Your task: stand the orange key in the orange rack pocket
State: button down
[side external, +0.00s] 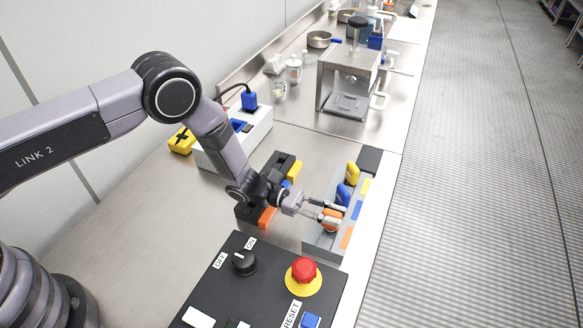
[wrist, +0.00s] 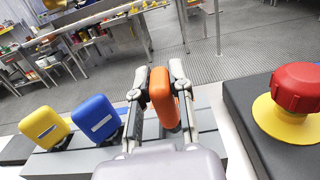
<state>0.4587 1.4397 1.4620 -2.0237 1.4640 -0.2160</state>
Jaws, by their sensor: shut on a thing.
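The orange key (wrist: 160,90) is between the two fingers of my gripper (wrist: 158,100), which is shut on it. In the side view the orange key (side external: 330,225) is at my gripper (side external: 326,214), over the near end of the grey rack (side external: 318,242). The orange label (side external: 347,237) marks that end. The key looks roughly upright in the wrist view; its lower end is hidden, so I cannot tell whether it is in the pocket. The blue key (side external: 344,194) and yellow key (side external: 352,173) stand in the rack beside it, tilted in the wrist view.
A black control box (side external: 225,280) with a red button (side external: 304,269) stands close to the rack's near end. A black block (side external: 248,213) with coloured parts lies behind my gripper. A white box (side external: 255,133) and metal press (side external: 348,75) are farther back.

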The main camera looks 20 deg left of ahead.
jog(key=shift+f, duration=0.55)
jog(key=c, duration=0.9)
grip_release()
jog(key=shift+c, duration=0.2)
jog(key=a, duration=1.2)
